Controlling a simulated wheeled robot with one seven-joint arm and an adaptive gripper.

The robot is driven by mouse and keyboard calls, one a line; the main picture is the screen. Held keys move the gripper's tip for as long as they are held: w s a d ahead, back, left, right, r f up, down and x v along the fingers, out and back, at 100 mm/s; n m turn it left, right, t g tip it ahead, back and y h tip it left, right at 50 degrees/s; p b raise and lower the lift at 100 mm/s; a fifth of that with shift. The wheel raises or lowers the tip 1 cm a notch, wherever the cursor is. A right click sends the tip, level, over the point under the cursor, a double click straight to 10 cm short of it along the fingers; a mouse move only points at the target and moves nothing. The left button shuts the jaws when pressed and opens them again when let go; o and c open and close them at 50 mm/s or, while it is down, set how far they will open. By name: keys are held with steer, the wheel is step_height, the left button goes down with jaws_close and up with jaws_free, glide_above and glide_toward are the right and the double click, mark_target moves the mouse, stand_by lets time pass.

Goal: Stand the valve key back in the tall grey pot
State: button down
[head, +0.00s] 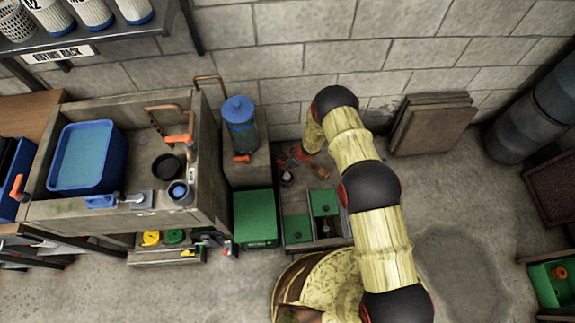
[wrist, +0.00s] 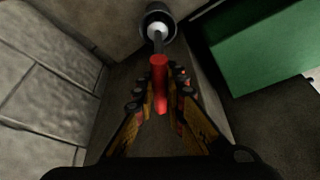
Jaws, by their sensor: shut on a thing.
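My gripper (wrist: 160,88) is shut on the red handle (wrist: 160,75) of the valve key in the wrist view. Its grey shaft (wrist: 158,42) runs away from the jaws toward a round, dark-rimmed pot (wrist: 147,14) at the top. A pale round part at the shaft's far end lies over the pot's mouth. I cannot tell whether it is inside the pot or above it. In the head view my gripper (head: 300,160) is low by the block wall, partly hidden by my arm, with a small dark round shape (head: 287,179) just below it.
A green box (head: 255,218) and a tray with green compartments (head: 298,228) stand close by. A blue-topped cylinder (head: 240,125) stands on a ledge left of my gripper, beside the sink (head: 135,205).

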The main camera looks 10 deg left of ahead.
steer(key=shift+f, duration=0.3)
steer(key=shift+f+b, duration=0.35)
steer(key=shift+b, duration=0.1)
steer(key=shift+f+b, duration=1.6)
steer(key=shift+f, duration=0.3)
stand_by(0.4)
steer(key=c, duration=1.9)
jaws_free()
steer(key=shift+o, duration=0.7)
steer(key=shift+r+p, duration=2.75)
steer(key=shift+r, duration=1.3)
